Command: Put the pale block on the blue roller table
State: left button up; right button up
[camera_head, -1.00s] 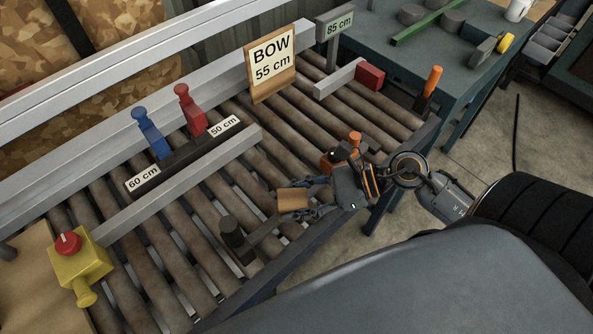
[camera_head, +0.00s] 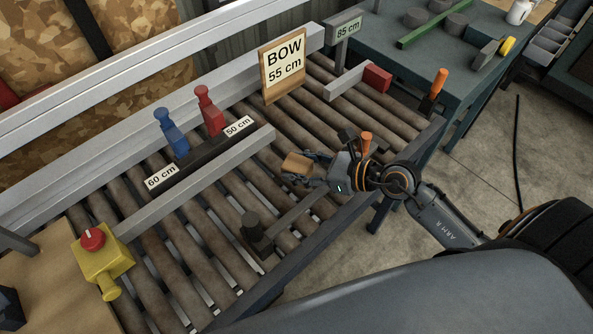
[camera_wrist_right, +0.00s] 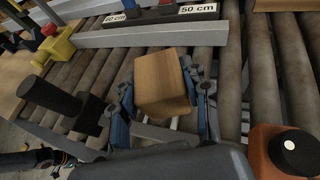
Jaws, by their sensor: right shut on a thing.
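The pale wooden block (camera_head: 298,164) is in my right gripper (camera_head: 304,169), in the head view. In the right wrist view the block (camera_wrist_right: 163,82) sits between the two fingers of my right gripper (camera_wrist_right: 165,115), which are shut on its sides. The block is over the rollers of the roller table (camera_head: 225,240), whose side frame looks dark blue-grey. I cannot tell whether its underside, which is hidden, touches the rollers. My left gripper is not in view.
A grey rail with a dark post (camera_head: 255,228) lies near the front edge. A long grey rail (camera_head: 200,180) runs behind. The BOW sign (camera_head: 283,66) and a red block (camera_head: 377,77) stand farther back. A yellow box with a red button (camera_head: 101,262) is at left. Rollers between are bare.

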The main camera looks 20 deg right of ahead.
aim_at(296, 166)
jog(key=w+f, duration=0.1)
jog(key=f, duration=0.1)
jog(key=w+f, duration=0.1)
jog(key=w, duration=0.1)
jog(key=shift+d+f, duration=0.15)
jog(key=shift+f, duration=0.25)
jog(key=shift+w+f, duration=0.15)
jog(key=shift+f, duration=1.6)
jog(key=o, duration=1.2)
jog(key=shift+f, duration=0.1)
jog(key=b+v, duration=0.2)
jog(key=v, duration=0.9)
jog(key=shift+b, duration=0.3)
jog(key=shift+s+d+r, duration=0.35)
jog(key=shift+r, duration=0.05)
jog(key=shift+f, duration=0.1)
